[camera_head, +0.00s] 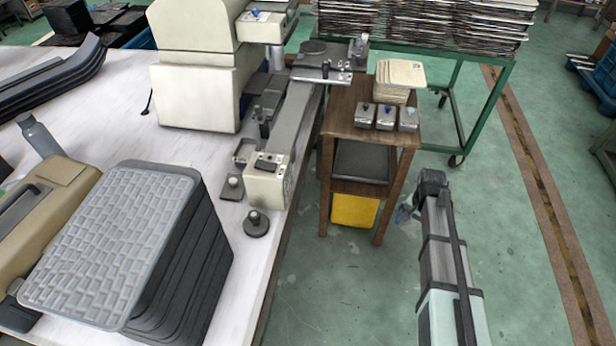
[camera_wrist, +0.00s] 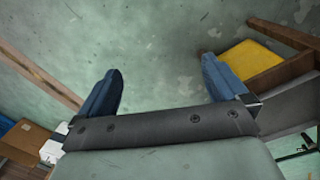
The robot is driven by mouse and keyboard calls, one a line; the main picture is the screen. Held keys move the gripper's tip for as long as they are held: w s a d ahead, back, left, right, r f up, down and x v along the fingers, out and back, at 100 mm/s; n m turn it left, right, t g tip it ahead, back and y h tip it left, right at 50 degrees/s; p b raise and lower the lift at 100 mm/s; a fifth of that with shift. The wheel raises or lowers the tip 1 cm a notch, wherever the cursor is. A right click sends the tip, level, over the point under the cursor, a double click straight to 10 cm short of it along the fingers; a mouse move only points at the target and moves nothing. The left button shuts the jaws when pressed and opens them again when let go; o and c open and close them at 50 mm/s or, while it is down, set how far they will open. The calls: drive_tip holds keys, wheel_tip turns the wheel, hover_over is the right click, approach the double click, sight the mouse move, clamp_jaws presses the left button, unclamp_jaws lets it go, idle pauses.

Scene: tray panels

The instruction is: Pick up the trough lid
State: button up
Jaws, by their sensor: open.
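I cannot tell for certain which piece is the trough lid. Three small grey metal boxes (camera_head: 386,118) with knobs on top stand in a row on the wooden stand (camera_head: 342,119); they are lidded, trough-like pieces. A long grey channel (camera_head: 290,120) also runs along the bench machine. My gripper (camera_head: 404,214) hangs over the floor, right of the stand and below its top level in the picture. In the wrist view my gripper (camera_wrist: 160,75) has its two blue fingers wide apart, with only floor between them. None of the metal boxes shows in the wrist view.
A stack of pale panels (camera_head: 401,73) lies behind the boxes. A yellow bin (camera_head: 354,210) sits low in the stand. A green rack (camera_head: 482,100) of trays stands behind. Grey textured trays (camera_head: 115,240) are stacked on the white bench (camera_head: 262,235).

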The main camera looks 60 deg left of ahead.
drive_tip(key=s+a+r+n+t+y, duration=0.1)
drive_tip(key=s+a+r, duration=0.4)
drive_tip(key=a+r, duration=0.55)
drive_tip(key=s+a+r+y, duration=0.1)
drive_tip(key=s+a+r, duration=0.4)
drive_tip(key=a+r, duration=0.5)
drive_tip(key=s+a+r+n+t+y, duration=0.1)
drive_tip(key=s+a+r, duration=0.4)
drive_tip(key=a+r, duration=0.5)
drive_tip(key=s+a, duration=0.1)
drive_tip(key=s, duration=0.3)
drive_tip(key=s+a+n, duration=0.1)
drive_tip(key=s+a, duration=0.1)
drive_tip(key=s, duration=0.2)
drive_tip(key=s+a+f+n+g+h, duration=0.1)
drive_tip(key=s, duration=0.4)
drive_tip(key=shift+a+f, duration=0.1)
drive_tip(key=shift+a, duration=0.3)
drive_tip(key=s+a+n+h, duration=0.1)
drive_tip(key=s+a+n, duration=0.15)
drive_tip(key=s, duration=1.05)
approach(235, 176)
drive_tip(key=shift+g, duration=0.3)
drive_tip(key=f, duration=0.2)
drive_tip(key=d+f, duration=0.1)
drive_tip(key=f, duration=0.4)
drive_tip(key=shift+d+f, duration=0.4)
drive_tip(key=shift+c, duration=0.5)
drive_tip(key=c, duration=1)
